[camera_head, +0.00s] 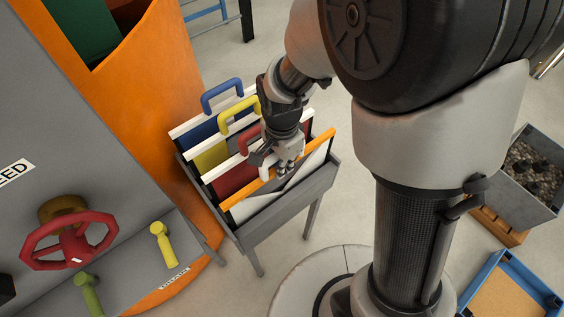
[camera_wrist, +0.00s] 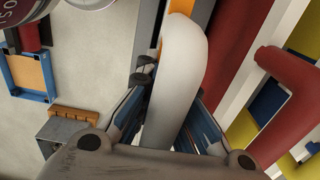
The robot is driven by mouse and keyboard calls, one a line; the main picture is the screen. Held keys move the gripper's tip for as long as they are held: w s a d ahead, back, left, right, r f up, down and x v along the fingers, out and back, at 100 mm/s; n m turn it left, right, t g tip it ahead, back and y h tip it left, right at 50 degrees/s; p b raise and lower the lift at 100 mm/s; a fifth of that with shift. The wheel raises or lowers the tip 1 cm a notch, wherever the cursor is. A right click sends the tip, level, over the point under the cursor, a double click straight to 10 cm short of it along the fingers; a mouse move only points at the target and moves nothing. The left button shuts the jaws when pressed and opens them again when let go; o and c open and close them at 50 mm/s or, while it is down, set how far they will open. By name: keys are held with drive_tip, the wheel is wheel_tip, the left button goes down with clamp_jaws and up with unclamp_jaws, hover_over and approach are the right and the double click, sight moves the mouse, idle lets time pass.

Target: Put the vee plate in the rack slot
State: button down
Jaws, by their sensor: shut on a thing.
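The vee plate (camera_head: 313,162) has an orange top bar and a pale face with a dark vee-like shape. It is at the front of the grey rack (camera_head: 331,181), in line with the other plates. My gripper (camera_head: 284,166) is shut on its white handle. In the wrist view the handle (camera_wrist: 176,75) runs between the two fingers of my gripper (camera_wrist: 170,105), with a bit of orange behind it. I cannot tell whether the plate's lower edge is fully seated in a slot; the rack's front rail and the plate itself hide it.
Plates with blue (camera_head: 221,88), yellow (camera_head: 239,111) and red (camera_head: 250,138) handles stand close behind in the rack. An orange and grey machine with a red handwheel (camera_head: 68,240) is at left. A grey bin (camera_head: 520,200) and a blue tray (camera_head: 498,270) are at right.

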drive_tip(key=shift+f, duration=0.15)
drive_tip(key=c, duration=1.7)
unclamp_jaws()
wheel_tip(320, 180, up, 12)
drive_tip(key=p, duration=0.3)
drive_tip(key=shift+r+p, duration=0.2)
drive_tip(key=shift+p, duration=0.2)
drive_tip(key=s+d+r+n+t, duration=0.1)
drive_tip(key=s+d+r+n, duration=0.2)
drive_tip(key=s+r, duration=0.1)
drive_tip(key=s+d+r+n+t, duration=0.2)
drive_tip(key=s+d+r+n, duration=0.1)
drive_tip(key=s+d+n, duration=0.1)
drive_tip(key=s+d+r+n+t, duration=0.1)
drive_tip(key=s+d+r+n, duration=0.3)
drive_tip(key=s, duration=0.1)
drive_tip(key=shift+s+r+t, duration=0.3)
drive_tip(key=shift+f, duration=0.1)
